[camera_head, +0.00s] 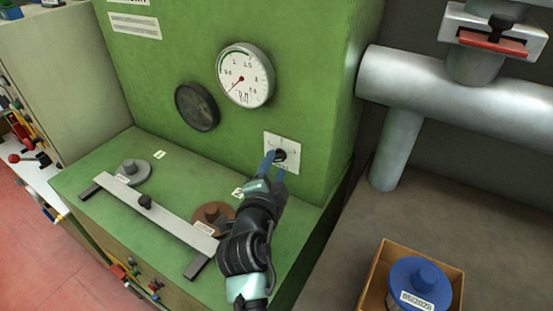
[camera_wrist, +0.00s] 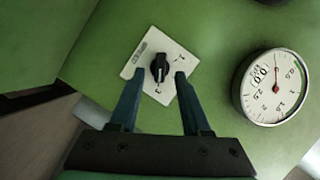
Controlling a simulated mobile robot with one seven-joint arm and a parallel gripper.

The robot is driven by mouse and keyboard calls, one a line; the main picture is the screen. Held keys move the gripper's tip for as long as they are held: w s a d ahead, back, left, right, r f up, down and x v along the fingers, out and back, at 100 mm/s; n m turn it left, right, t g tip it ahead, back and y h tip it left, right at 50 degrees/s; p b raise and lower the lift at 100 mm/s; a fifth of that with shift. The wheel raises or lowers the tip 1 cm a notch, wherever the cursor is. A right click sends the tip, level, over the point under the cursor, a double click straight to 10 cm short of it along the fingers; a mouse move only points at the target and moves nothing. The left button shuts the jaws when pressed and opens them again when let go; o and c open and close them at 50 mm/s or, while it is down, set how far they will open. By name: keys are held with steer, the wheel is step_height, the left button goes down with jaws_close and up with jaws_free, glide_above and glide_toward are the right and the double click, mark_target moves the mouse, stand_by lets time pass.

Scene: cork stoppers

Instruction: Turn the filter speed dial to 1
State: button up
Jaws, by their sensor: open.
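The filter speed dial (camera_wrist: 159,68) is a black knob on a white square plate (camera_wrist: 182,60) with small markings, fixed to the green panel. A white pointer line on the knob points toward the lower edge of the plate in the wrist view. In the head view the dial (camera_head: 280,155) is partly covered by my gripper (camera_head: 273,164). In the wrist view my gripper (camera_wrist: 156,88) is open, with one blue finger on each side of the knob. Gaps show between the fingers and the knob; I cannot tell whether the tips reach its depth. The plate's small numbers are hard to read.
A round pressure gauge (camera_head: 246,76) and a black disc (camera_head: 197,107) are on the panel up and left of the dial. Below, a ledge holds a grey disc (camera_head: 134,172), a brown disc (camera_head: 213,216) and a metal bar (camera_head: 160,213). A pipe (camera_head: 450,90) runs at right.

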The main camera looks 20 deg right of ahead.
mark_target(278, 157)
steer(key=shift+x, duration=1.35)
jaws_close()
